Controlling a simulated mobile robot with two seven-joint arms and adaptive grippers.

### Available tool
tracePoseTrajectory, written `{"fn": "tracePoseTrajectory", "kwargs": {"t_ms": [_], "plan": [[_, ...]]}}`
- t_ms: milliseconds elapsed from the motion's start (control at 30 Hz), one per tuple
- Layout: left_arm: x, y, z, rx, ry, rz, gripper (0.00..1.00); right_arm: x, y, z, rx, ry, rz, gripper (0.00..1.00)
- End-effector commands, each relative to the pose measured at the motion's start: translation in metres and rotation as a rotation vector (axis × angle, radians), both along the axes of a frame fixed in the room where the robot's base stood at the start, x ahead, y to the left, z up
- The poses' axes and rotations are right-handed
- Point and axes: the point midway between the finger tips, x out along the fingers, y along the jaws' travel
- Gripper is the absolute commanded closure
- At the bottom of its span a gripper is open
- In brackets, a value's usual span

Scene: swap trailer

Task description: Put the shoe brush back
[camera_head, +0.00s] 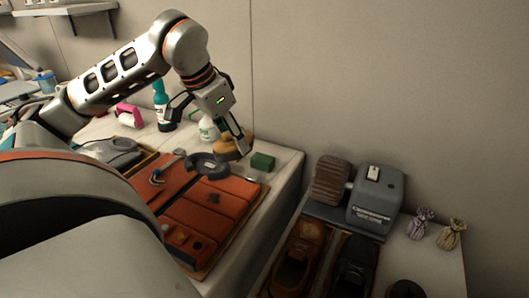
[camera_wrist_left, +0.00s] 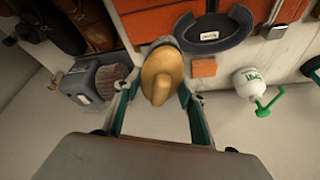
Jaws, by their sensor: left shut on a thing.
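The shoe brush (camera_head: 228,148), a rounded tan-yellow piece, hangs in my left gripper (camera_head: 226,133) above the bench top. In the left wrist view the brush (camera_wrist_left: 160,78) lies between the two fingers of the left gripper (camera_wrist_left: 158,92), with a grey end pointing away from me. A dark grey curved holder (camera_head: 203,163) lies just left of the brush in the head view. It also shows beyond the brush in the left wrist view (camera_wrist_left: 214,32), with a white label. The inside of the holder looks empty. My right gripper is out of view.
A green block (camera_head: 262,162) stands right of the brush, near the bench edge. White (camera_head: 208,129) and teal (camera_head: 161,98) bottles stand behind. Orange pads (camera_head: 205,208) cover the front. A grey polishing machine (camera_head: 375,198) and shoes (camera_head: 298,258) sit lower right.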

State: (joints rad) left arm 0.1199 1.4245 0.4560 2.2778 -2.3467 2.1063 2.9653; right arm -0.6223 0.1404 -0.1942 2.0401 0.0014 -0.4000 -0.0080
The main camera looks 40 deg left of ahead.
Motion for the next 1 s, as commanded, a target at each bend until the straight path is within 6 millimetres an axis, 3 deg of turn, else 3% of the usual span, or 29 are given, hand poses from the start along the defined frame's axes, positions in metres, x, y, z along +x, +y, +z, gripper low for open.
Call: {"fn": "tracePoseTrajectory", "kwargs": {"t_ms": [500, 633, 933, 1000], "plan": [[0.026, 0.010, 0.005, 0.003, -0.008, 0.006, 0.80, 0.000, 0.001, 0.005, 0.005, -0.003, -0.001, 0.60], [0.034, 0.012, 0.010, -0.006, -0.014, 0.009, 0.80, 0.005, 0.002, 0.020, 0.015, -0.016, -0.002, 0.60], [0.053, 0.017, 0.008, -0.001, -0.009, 0.004, 0.80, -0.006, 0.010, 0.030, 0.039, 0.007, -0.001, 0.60], [0.067, 0.020, 0.009, -0.008, -0.010, 0.006, 0.80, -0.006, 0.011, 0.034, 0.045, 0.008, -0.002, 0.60]]}}
